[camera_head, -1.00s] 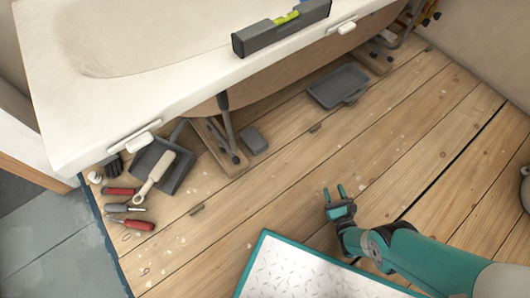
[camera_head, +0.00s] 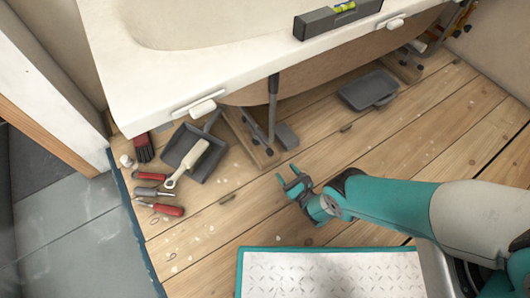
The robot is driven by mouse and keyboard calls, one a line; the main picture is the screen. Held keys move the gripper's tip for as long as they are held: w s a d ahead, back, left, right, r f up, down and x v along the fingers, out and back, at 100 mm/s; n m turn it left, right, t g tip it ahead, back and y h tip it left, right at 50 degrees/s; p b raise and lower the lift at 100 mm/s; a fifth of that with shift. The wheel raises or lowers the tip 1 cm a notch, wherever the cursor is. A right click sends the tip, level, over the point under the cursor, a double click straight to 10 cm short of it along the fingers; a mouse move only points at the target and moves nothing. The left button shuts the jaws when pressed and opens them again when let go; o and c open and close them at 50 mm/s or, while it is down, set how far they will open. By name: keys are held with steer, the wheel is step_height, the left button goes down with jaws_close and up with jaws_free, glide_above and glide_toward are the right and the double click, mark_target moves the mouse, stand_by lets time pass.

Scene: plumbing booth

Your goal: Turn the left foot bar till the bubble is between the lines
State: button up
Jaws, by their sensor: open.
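The white bathtub (camera_head: 190,75) carries a grey spirit level (camera_head: 318,25) on its near rim. The level's yellow-green vial (camera_head: 344,7) shows, but the bubble is too small to place against the lines. Under the tub at the left, a dark grey upright bar (camera_head: 273,100) stands by the left foot, which rests on a wooden board (camera_head: 247,143). My gripper (camera_head: 288,175) is open and empty over the floorboards, in front of the left foot and a little right of it, apart from the bar.
Left of the foot lie a grey dustpan (camera_head: 186,145), a brush (camera_head: 190,164), red-handled tools (camera_head: 166,209) and a glove (camera_head: 143,148). A grey block (camera_head: 287,136) sits beside the board. A grey tray (camera_head: 368,90) lies further right. A teal-edged metal platform (camera_head: 330,272) is in front.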

mark_target(268, 151)
steer(key=b+x, duration=0.6)
steer(key=f+b+x, duration=0.1)
steer(key=b+x, duration=0.2)
steer(key=shift+a+b, duration=0.1)
steer(key=shift+b, duration=0.2)
steer(key=b+x, duration=0.1)
steer(key=b, duration=0.1)
steer(key=shift+w+a+b, duration=0.2)
steer(key=shift+w+b, duration=0.05)
steer(key=shift+b, duration=0.1)
steer(key=shift+w+a+r+b, duration=0.15)
steer(key=shift+w+a+b, duration=0.2)
steer(key=shift+b, duration=0.5)
steer(key=shift+w+a+r+b, duration=0.1)
steer(key=shift+w+r+b, duration=0.2)
steer(key=shift+b, duration=0.15)
jaws_close()
